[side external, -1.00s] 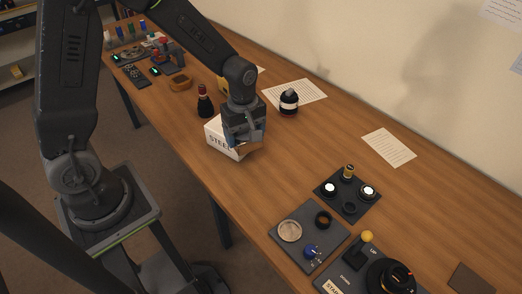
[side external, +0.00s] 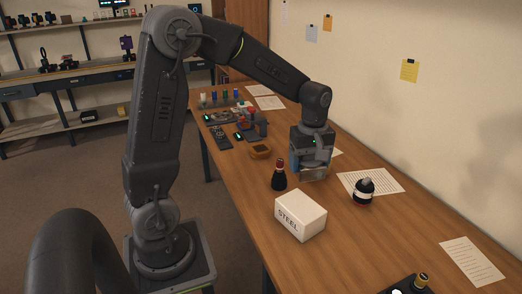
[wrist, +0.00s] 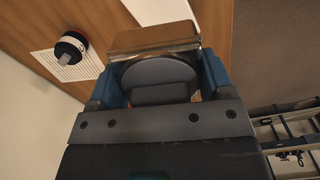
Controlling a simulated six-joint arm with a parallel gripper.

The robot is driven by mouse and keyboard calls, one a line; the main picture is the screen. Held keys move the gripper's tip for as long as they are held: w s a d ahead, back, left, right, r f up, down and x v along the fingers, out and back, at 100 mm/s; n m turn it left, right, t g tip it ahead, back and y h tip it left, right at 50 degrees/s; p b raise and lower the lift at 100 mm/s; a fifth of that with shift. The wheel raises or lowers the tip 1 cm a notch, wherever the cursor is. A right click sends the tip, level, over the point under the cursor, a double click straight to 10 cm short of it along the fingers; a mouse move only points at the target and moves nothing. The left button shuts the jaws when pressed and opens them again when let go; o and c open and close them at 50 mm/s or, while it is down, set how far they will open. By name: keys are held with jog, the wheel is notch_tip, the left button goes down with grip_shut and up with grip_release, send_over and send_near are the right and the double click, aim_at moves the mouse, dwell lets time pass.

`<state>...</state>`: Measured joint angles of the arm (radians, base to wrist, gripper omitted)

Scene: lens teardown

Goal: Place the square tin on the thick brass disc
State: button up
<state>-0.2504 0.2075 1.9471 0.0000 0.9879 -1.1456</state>
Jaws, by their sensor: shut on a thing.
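My gripper (side external: 309,166) is over the bench beyond the white STEEL box, right of the dark bottle. In the wrist view its blue fingers stand either side of a metallic, square-edged thing, which looks like the square tin (wrist: 155,39). The gripper is shut on it. In the side view the tin (side external: 307,174) is a small silvery block low between the fingers. I cannot tell whether it touches anything below. I cannot make out the thick brass disc in either current view; the gripper hides part of the bench behind it.
The white STEEL box (side external: 300,217) and the dark bottle (side external: 279,175) stand close by. A round brown dish (side external: 260,152) lies to the left. A black and white jar (side external: 363,191) stands on a paper sheet (side external: 386,181) to the right. Bare wood lies right of the box.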

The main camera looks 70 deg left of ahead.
jog(key=w+a+n, duration=0.1)
jog(key=w+a, duration=0.1)
jog(key=a, duration=2.1)
jog(key=s+a+n, duration=0.1)
jog(key=s+a, duration=0.4)
jog(key=a, duration=0.4)
jog(key=s+a, duration=0.4)
jog(key=a, duration=0.5)
send_over(263, 152)
jog(key=f, duration=1.2)
jog(key=shift+s+a+f, duration=0.1)
jog(key=shift+s+a, duration=0.05)
jog(key=shift+s, duration=0.05)
jog(key=shift+w+f, duration=0.3)
jog(key=shift+f, duration=1.85)
jog(key=shift+f, duration=0.15)
